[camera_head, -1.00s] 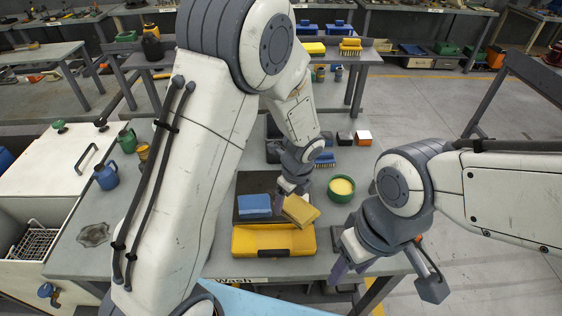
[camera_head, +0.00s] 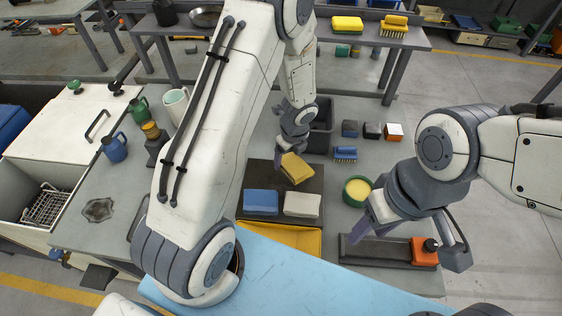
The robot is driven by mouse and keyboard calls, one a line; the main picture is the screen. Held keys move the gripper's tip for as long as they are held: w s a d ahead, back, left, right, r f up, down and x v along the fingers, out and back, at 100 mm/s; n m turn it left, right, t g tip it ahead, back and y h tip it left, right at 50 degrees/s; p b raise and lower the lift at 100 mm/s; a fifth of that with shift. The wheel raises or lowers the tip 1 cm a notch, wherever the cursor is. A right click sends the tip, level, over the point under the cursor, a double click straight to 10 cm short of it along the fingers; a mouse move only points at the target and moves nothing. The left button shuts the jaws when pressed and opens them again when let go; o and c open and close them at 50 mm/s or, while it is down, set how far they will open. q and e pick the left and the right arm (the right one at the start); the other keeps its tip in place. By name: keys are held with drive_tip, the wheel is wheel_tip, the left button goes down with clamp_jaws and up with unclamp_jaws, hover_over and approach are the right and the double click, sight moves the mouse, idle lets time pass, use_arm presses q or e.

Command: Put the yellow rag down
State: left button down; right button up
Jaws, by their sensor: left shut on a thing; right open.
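The yellow rag (camera_head: 297,168) is a small folded block, tilted, in the jaws of my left gripper (camera_head: 287,158). It shows over the back part of a dark mat (camera_head: 262,176); I cannot tell whether it touches the mat. A blue rag (camera_head: 261,202) and a white rag (camera_head: 302,204) lie side by side on the front of the mat. My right gripper (camera_head: 360,226) is open and empty, fingers pointing down, right of the mat. Its fingertips are partly hard to make out.
A yellow tray (camera_head: 290,240) lies in front of the mat, partly behind a light blue surface (camera_head: 320,278). A green bowl (camera_head: 358,190) with yellow contents stands to the right. A blue brush (camera_head: 345,154) and a dark bin (camera_head: 321,138) are behind.

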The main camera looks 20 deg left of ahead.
use_arm(q)
drive_tip(key=a+f, duration=0.2)
drive_tip(key=shift+w+a, duration=0.3)
drive_tip(key=shift+a, duration=0.1)
wheel_tip(320, 180, down, 4)
drive_tip(key=shift+b, duration=0.85)
drive_tip(key=shift+r, duration=0.1)
